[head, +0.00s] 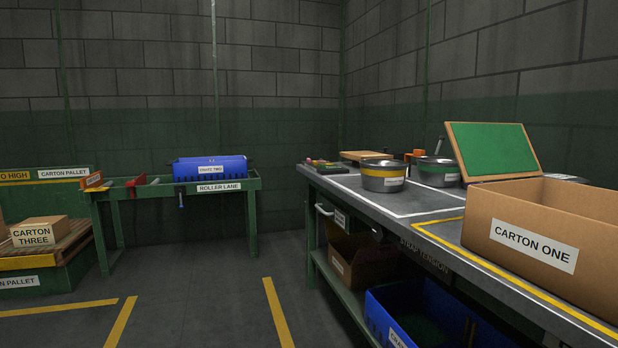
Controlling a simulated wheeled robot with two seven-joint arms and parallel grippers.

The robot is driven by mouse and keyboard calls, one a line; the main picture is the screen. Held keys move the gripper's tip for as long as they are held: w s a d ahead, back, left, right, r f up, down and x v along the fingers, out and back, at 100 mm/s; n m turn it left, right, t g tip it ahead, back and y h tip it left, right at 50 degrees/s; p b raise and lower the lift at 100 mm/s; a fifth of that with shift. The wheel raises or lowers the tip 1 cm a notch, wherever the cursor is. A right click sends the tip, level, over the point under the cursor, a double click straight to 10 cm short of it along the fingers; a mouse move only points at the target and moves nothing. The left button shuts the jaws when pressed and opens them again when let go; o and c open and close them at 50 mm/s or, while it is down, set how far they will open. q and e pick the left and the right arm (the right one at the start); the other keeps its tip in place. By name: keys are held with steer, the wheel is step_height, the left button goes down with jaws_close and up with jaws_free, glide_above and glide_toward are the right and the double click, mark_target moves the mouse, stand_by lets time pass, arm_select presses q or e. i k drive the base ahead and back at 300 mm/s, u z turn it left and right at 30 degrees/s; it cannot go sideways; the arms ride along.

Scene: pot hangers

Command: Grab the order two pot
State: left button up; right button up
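A steel pot with a yellow band (383,170) stands upright on the workbench at the right, near its far end. It carries a small white label too small to read. A second steel pot with a green band (437,178) stands to its right and also has a small label. I cannot tell which pot is order two. Part of a metal rim (568,178) shows behind the large carton; the rest is hidden. Neither of my grippers is in view.
An open carton marked CARTON ONE (480,236) and a green board (492,150) stand on the workbench (390,205). A blue crate (397,305) sits beneath. Another blue crate (210,168) rests on the roller lane (160,189). CARTON THREE (38,231) is left. The middle floor is clear.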

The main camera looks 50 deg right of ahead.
mark_target(384, 175)
steer(key=u, duration=0.1)
steer(key=i, duration=1.05)
steer(key=z, duration=3.05)
